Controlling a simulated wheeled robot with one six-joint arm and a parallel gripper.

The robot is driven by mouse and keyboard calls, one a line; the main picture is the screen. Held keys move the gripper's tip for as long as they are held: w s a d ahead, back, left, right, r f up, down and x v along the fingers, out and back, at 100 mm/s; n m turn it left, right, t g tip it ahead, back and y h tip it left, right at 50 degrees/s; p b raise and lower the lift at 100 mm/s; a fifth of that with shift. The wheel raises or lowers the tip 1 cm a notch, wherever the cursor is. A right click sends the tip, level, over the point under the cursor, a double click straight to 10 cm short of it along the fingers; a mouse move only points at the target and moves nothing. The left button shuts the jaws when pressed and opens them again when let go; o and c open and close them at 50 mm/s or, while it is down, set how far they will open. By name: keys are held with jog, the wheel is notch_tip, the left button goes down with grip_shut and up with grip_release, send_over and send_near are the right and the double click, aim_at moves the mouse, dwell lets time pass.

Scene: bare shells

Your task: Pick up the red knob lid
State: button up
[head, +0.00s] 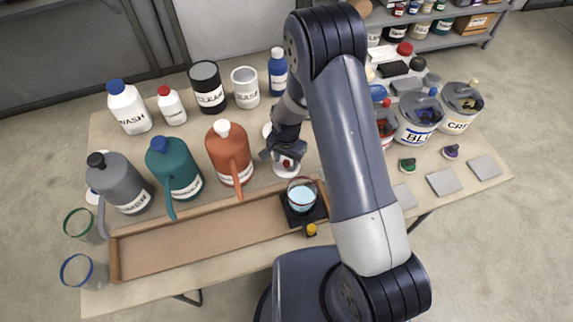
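My gripper (284,153) points down over the middle of the table, just behind the glass of pale blue liquid. A small pale disc with a dark red spot on top, which looks like the red knob lid (287,164), shows right at the fingertips. The gripper partly hides it. I cannot tell whether the fingers touch it or how far apart they are. Similar lids with a green knob (407,164) and a purple knob (451,152) lie farther right.
A rust-orange jug (230,153) stands close left of the gripper. The glass (302,195) stands on a black base in front, by the wooden tray (200,239). A blue bottle (277,72) stands behind. Grey buckets (417,133) stand right, beyond my arm.

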grip_shut()
jog(key=shift+r, duration=0.15)
dwell(0.4)
